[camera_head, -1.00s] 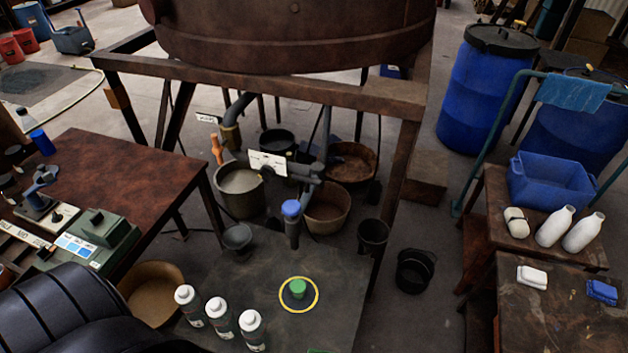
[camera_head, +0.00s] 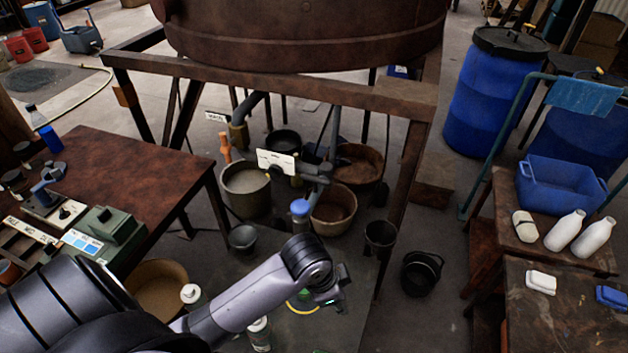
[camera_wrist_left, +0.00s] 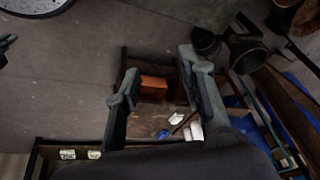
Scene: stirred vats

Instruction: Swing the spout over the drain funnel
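The spout (camera_head: 301,210), a grey pipe arm with a blue part at its end, hangs below the vat near the middle of the head view. A small grey funnel-like vessel (camera_head: 242,238) sits left of the blue end, apart from it. I cannot tell for sure whether it is the drain funnel. My left gripper (camera_head: 335,297) is in front of and below the spout, not touching it. In the left wrist view my left gripper (camera_wrist_left: 158,66) has its fingers apart with nothing held between them. My right gripper is not in view.
A large rusty vat (camera_head: 300,35) rests on a rusty frame (camera_head: 260,82) above. Open tubs (camera_head: 245,190) and dark buckets (camera_head: 422,272) stand around the spout. My arm partly hides white bottles (camera_head: 259,333) and a yellow ring (camera_head: 302,307) on the front table.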

